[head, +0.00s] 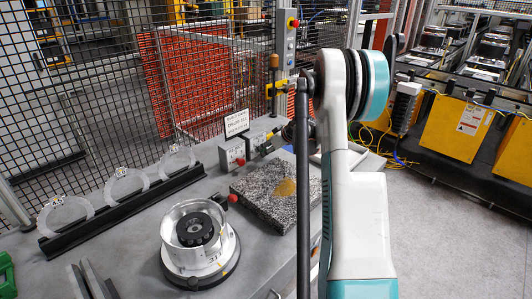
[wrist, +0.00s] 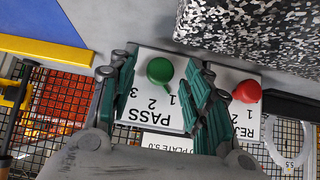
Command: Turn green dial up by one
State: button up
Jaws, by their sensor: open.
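The green dial (wrist: 160,71) is a round green knob on a white panel (wrist: 148,108) marked PASS, with the numbers 1, 2 and 3, upside down in the wrist view. My gripper (wrist: 161,63) is open, with one green-padded finger on each side of the dial. A gap shows on both sides of the knob, so I see no contact. In the head view my gripper (head: 288,133) is at the control boxes, and the green dial cannot be made out there.
A red dial (wrist: 246,91) sits on a neighbouring panel, close beside one finger; its box (head: 231,153) stands on the bench. A speckled stone slab (head: 265,205) lies in front of the boxes. A round metal fixture (head: 184,262) and a rack with clear rings (head: 125,184) stand left.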

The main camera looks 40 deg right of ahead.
jog(key=shift+w+f, duration=0.35)
jog(key=c, duration=1)
jog(key=shift+c, duration=0.2)
jog(key=m+y, duration=0.1)
jog(key=y, duration=0.2)
jog(key=shift+d+f+m+y, duration=0.1)
jog(key=shift+d+m+y, duration=0.2)
jog(key=shift+d+m, duration=0.1)
jog(key=shift+d+f+m+y+b, duration=0.1)
jog(key=shift+m+y+b, duration=0.75)
jog(key=shift+y, duration=0.75)
